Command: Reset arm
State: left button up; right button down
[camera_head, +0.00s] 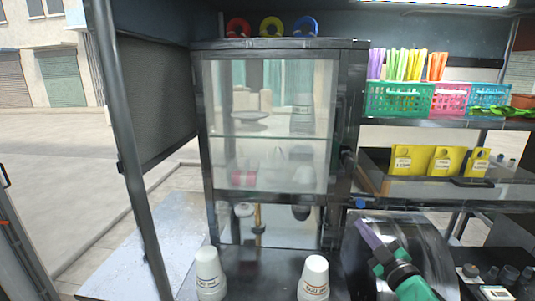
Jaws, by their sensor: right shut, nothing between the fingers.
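My right gripper (374,246) is at the lower right, in front of a shiny grey metal panel (427,232). Its arm comes in from the bottom edge, with green and black parts. A slim purple piece shows at its tip, pointing up and left. The gripper is shut, and I see nothing held in it. My left gripper is not in view.
A glass-fronted cabinet (282,44) stands in the middle. Coloured baskets (400,99) and yellow holders (403,160) fill the right shelves. A post (125,140) stands at left.

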jog(key=s+f+m+g+h, duration=0.6)
jog(key=s+f, duration=0.5)
jog(key=f, duration=0.5)
jog(key=s+a+f+m+g+y, duration=0.15)
jog(key=s+f+g, duration=0.3)
jog(key=s, duration=0.45)
jog(key=s+a+f+m+g, duration=0.1)
jog(key=s+f+m+g, duration=0.15)
jog(key=s+g, duration=0.45)
jog(key=s+f+b, duration=0.2)
jog(key=f+b, duration=0.1)
jog(key=f, duration=1.2)
jog(key=s+f+b, duration=0.3)
jog(key=f, duration=1.2)
jog(key=s+d+f+b, duration=0.1)
jog(key=s+f+b, duration=0.1)
jog(key=s+f, duration=0.6)
jog(key=s+d+f+n+b, duration=0.1)
jog(key=s+d+f+b, duration=0.1)
jog(key=s+f, duration=0.6)
jog(key=shift+d+f, duration=0.25)
jog(key=shift+f, duration=0.6)
